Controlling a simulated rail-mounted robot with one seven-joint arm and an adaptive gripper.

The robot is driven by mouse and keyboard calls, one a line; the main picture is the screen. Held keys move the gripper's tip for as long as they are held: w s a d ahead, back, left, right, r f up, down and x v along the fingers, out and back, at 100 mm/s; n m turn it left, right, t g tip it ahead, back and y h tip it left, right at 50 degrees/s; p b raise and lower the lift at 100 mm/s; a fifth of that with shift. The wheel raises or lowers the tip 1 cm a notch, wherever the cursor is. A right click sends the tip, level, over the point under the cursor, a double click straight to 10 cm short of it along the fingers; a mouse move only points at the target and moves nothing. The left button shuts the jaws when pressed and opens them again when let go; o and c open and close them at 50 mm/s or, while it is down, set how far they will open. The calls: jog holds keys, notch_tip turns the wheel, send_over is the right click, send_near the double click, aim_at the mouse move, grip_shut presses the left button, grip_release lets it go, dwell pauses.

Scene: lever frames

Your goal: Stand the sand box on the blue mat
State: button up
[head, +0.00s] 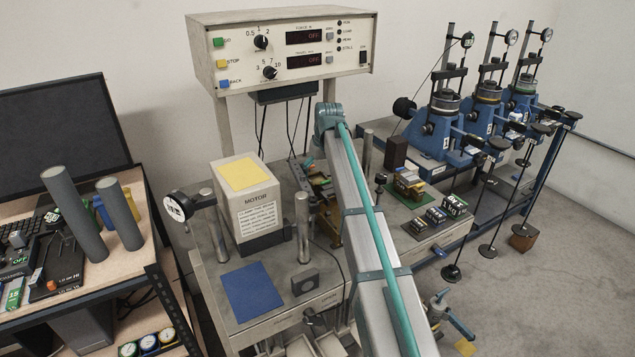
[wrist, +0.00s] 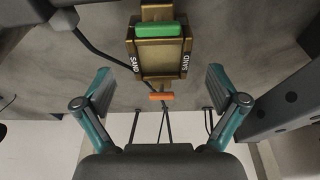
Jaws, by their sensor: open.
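The sand box (wrist: 160,68) is a brass-coloured box with SAND labels on two sides and a green bar across its top. It lies ahead of my gripper in the wrist view. My gripper (wrist: 160,86) is open, its two fingers spread wide to the left and right of the box and apart from it. Nothing is held. The blue mat (head: 254,290) lies flat and bare on the front of the bench in the head view. In that view, my arm hides my gripper and much of the area by the brass parts, so I cannot clearly pick out the box.
An orange piece (wrist: 161,96) shows below the box. A control console (head: 282,52) stands behind.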

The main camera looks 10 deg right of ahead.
aim_at(317, 179)
jog(key=shift+o, duration=0.4)
jog(key=b+v, duration=0.1)
jog(key=v, duration=0.6)
jog(key=shift+r, duration=0.2)
jog(key=s+f+t+p, duration=0.1)
jog(key=p, duration=0.2)
jog(key=shift+f+t+y, duration=0.2)
jog(key=shift+t+y, duration=0.1)
jog(key=p+x, duration=0.1)
jog(key=x, duration=0.4)
jog(key=shift+w+f, duration=0.15)
jog(key=shift+f, duration=0.15)
jog(key=shift+p+x, duration=1.25)
jog(key=shift+x, duration=1.4)
jog(key=shift+d, duration=0.2)
jog(key=c, duration=1.9)
